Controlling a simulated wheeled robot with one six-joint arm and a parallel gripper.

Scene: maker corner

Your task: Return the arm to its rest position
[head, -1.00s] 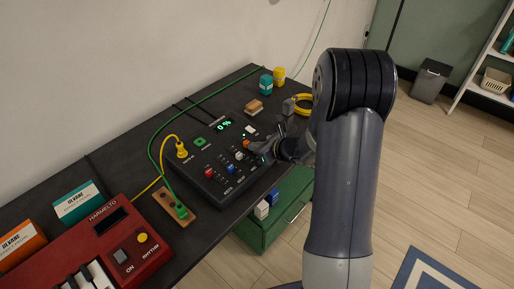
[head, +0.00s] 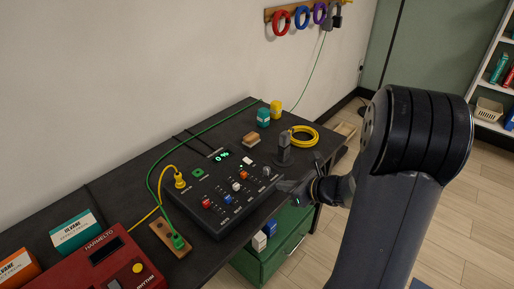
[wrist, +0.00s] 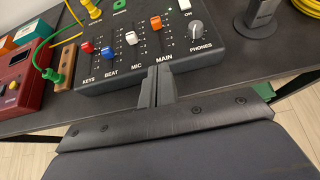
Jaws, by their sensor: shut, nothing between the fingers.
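My gripper (head: 285,187) is at the right front edge of the black mixer (head: 205,215) in the head view, with my arm bent to the right of it. In the wrist view my gripper (wrist: 156,88) has its fingers together and empty, close to the mixer's front edge below the MAIN label. The mixer's red, blue, white and orange slider caps and the PHONES knob (wrist: 196,32) show there. I cannot tell whether the fingers touch the mixer.
A grey stand (head: 284,152) and a coiled yellow cable (head: 303,137) are behind my gripper on the dark table. A green drawer unit (head: 262,262) stands under the table. Open floor lies to the right.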

